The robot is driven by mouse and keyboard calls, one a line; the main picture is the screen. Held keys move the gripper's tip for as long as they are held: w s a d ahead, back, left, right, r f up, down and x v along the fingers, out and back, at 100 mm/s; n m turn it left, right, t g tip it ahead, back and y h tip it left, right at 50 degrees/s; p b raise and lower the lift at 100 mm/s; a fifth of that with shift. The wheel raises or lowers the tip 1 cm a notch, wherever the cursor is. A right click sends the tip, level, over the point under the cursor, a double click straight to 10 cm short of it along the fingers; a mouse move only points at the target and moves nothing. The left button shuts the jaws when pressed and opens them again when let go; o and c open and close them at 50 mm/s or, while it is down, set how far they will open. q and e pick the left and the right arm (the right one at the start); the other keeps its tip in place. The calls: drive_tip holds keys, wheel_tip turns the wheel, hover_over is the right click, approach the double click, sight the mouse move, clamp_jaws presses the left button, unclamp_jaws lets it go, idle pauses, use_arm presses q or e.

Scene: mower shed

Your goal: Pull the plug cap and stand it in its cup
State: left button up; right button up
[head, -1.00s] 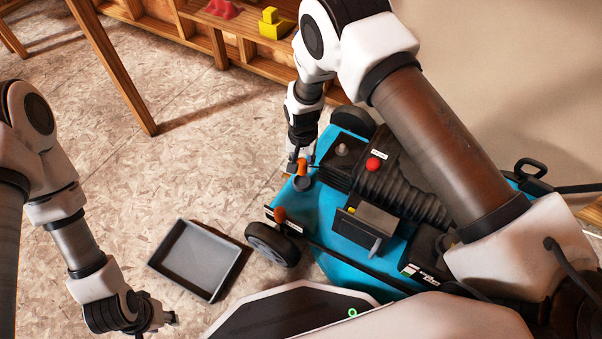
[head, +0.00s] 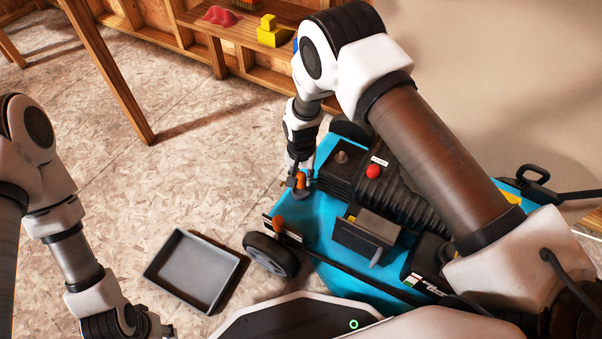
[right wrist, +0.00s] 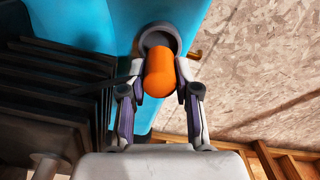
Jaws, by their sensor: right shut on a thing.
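The orange plug cap (head: 300,181) is between the fingers of my right gripper (head: 299,182), at the far left corner of the blue mower deck (head: 322,212). The gripper is shut on it. The dark round cup (head: 301,194) on the deck is just beside and below the cap. In the right wrist view the cap (right wrist: 160,74) overlaps the near rim of the cup (right wrist: 157,36), whose hollow shows beyond it. I cannot tell whether the cap's lower end is inside the cup. My left gripper (head: 160,328) hangs at the lower left, away from the mower, its fingers unclear.
The black ribbed engine cover and a red button (head: 373,171) are right of my gripper. An empty grey tray (head: 193,270) lies on the floor. A wooden shelf (head: 235,40) stands behind.

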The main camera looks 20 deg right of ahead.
sight(301, 191)
drive_tip(key=shift+f+b, duration=1.2)
drive_tip(key=shift+f, duration=0.8)
drive_tip(key=o, duration=1)
drive_tip(key=shift+f, duration=0.25)
